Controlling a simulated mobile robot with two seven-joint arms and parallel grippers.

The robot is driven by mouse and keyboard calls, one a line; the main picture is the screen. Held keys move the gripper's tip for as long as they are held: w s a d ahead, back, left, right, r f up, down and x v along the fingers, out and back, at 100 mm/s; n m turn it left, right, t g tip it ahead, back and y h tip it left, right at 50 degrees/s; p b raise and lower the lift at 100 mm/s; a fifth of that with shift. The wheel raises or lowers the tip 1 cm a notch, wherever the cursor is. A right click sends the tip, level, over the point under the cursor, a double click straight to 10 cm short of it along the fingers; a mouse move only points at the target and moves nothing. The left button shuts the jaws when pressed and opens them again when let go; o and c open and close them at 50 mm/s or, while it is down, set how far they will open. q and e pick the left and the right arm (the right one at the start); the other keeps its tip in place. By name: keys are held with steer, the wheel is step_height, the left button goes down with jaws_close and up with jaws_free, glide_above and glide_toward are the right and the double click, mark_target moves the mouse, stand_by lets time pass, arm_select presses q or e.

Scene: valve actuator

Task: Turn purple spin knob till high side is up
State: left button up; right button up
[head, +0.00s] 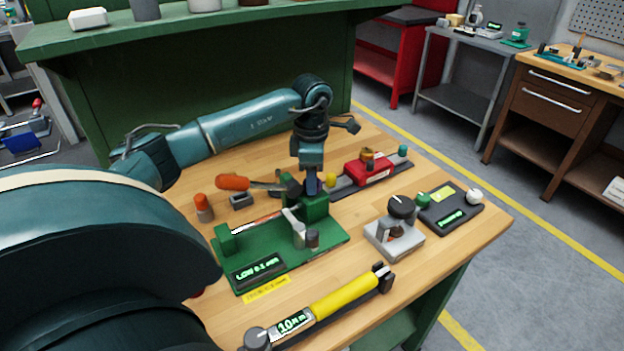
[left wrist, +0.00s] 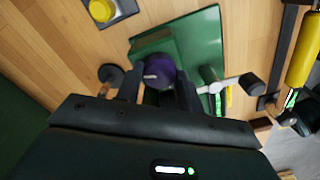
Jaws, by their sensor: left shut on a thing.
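My left gripper (head: 312,182) reaches down from above to the green fixture at the middle of the table. In the left wrist view the purple spin knob (left wrist: 159,68) sits between the two fingers of my left gripper (left wrist: 157,84), which are shut on it. A pale mark shows on the knob's face. In the head view the knob is mostly hidden by the gripper. The green fixture (head: 325,237) carries a small display (head: 258,271) with green text that seems to begin with LOW. My right gripper is not in view.
A yellow-handled tool (head: 345,296) with a 10 mm display lies at the front edge. An orange-handled tool (head: 233,182) is left of the gripper. A grey block with a black knob (head: 401,207) and a dark box (head: 450,212) stand at right. A red device (head: 368,170) stands behind.

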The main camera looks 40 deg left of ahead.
arm_select(q)
steer(key=shift+m+b, duration=0.3)
steer(key=shift+m, duration=0.7)
steer(key=m, duration=0.2)
steer(key=shift+m+b, duration=0.3)
steer(key=shift+b, duration=0.1)
steer(key=m, duration=0.2)
steer(key=shift+m+b, duration=0.3)
steer(key=m, duration=0.2)
steer(key=shift+m, duration=0.6)
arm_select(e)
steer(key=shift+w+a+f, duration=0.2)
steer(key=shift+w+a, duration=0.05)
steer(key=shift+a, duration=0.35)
arm_select(q)
steer(key=shift+b, duration=0.3)
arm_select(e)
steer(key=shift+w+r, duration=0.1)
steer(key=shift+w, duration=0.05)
arm_select(q)
steer(key=o, duration=1)
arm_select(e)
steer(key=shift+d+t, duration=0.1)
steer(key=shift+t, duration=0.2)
